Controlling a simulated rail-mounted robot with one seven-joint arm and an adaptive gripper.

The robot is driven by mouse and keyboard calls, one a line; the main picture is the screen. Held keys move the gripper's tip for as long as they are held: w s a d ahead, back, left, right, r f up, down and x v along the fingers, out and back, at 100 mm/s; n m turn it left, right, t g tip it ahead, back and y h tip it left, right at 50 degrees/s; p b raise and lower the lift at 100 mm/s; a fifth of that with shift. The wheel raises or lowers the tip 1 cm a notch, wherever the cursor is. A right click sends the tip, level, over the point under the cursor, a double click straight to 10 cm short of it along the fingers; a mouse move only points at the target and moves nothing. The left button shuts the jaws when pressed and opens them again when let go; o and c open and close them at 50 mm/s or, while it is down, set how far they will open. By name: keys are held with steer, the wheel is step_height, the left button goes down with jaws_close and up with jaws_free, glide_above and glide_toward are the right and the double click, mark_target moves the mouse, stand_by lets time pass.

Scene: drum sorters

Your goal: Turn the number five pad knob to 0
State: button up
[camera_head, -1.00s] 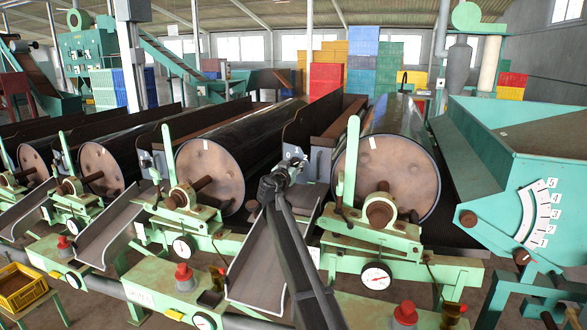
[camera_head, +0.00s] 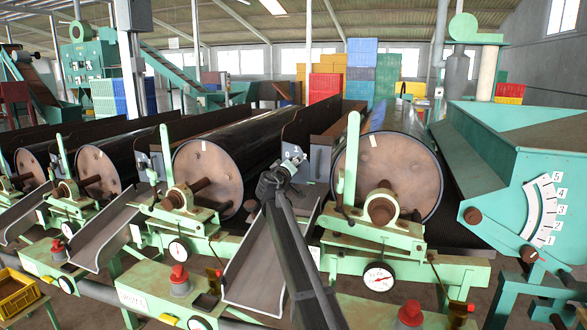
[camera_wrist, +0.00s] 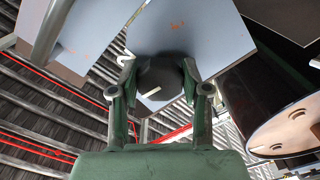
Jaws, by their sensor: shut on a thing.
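In the wrist view, a dark faceted knob (camera_wrist: 165,76) with a short white pointer line sits on a pale blue-grey plate (camera_wrist: 185,30). The fingers of my gripper (camera_wrist: 160,82) are shut on the knob, one on each side. The pointer line lies toward the lower left of the knob in this view. In the head view, my gripper (camera_head: 285,170) is at a small grey plate (camera_head: 320,162) between two drums, above a metal chute. There the gripper hides the knob. Small orange marks on the plate are too blurred to read.
A large drum (camera_head: 385,175) stands right of my gripper, another drum (camera_head: 208,178) left of it. A grey chute (camera_head: 262,265) lies below. Green frames with dial gauges (camera_head: 378,277) and red knobs (camera_head: 410,313) stand in front. A numbered scale (camera_head: 545,215) is at the far right.

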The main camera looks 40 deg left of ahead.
steer(key=n, duration=0.3)
steer(key=shift+r+n, duration=0.25)
steer(key=shift+n, duration=0.15)
steer(key=n+p, duration=0.1)
steer(key=n, duration=0.2)
steer(key=shift+r+n+p, duration=0.1)
steer(key=shift+n+p, duration=0.2)
steer(key=shift+p, duration=0.1)
steer(key=n+p, duration=0.1)
steer(key=n, duration=0.2)
steer(key=shift+r+p, duration=0.1)
steer(key=shift+p, duration=0.3)
steer(key=shift+n+p, duration=0.65)
steer(key=shift+n, duration=0.85)
steer(key=o, duration=1.1)
steer(key=shift+w, duration=0.1)
steer(key=shift+o, duration=0.2)
steer(key=shift+f, duration=0.2)
